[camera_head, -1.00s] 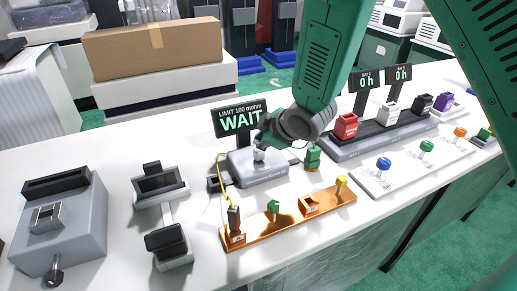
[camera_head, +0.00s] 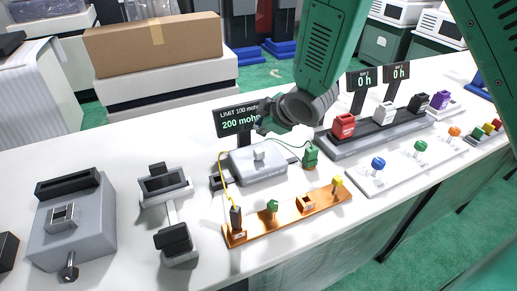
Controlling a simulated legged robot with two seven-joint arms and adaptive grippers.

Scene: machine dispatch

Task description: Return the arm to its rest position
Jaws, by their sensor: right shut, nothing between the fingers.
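My right arm, green, comes down from the top of the view. My right gripper (camera_head: 264,123) is dark and shut with nothing in it. It is above the bench, in front of the display (camera_head: 238,121), and overlaps its right edge in the picture. The display reads "LIMIT 100 mohm" and "200 mohm". Below the gripper is a grey tester box (camera_head: 258,170) with a light knob on top. The gripper is apart from the knob. My left gripper is not in view.
An orange-brown board (camera_head: 285,221) with small coloured parts lies in front of the tester. A dark rack (camera_head: 347,150) with red, white and black blocks and a white strip (camera_head: 395,177) with coloured knobs stand right. Grey fixtures (camera_head: 72,225) stand left. A cardboard box (camera_head: 153,47) is behind.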

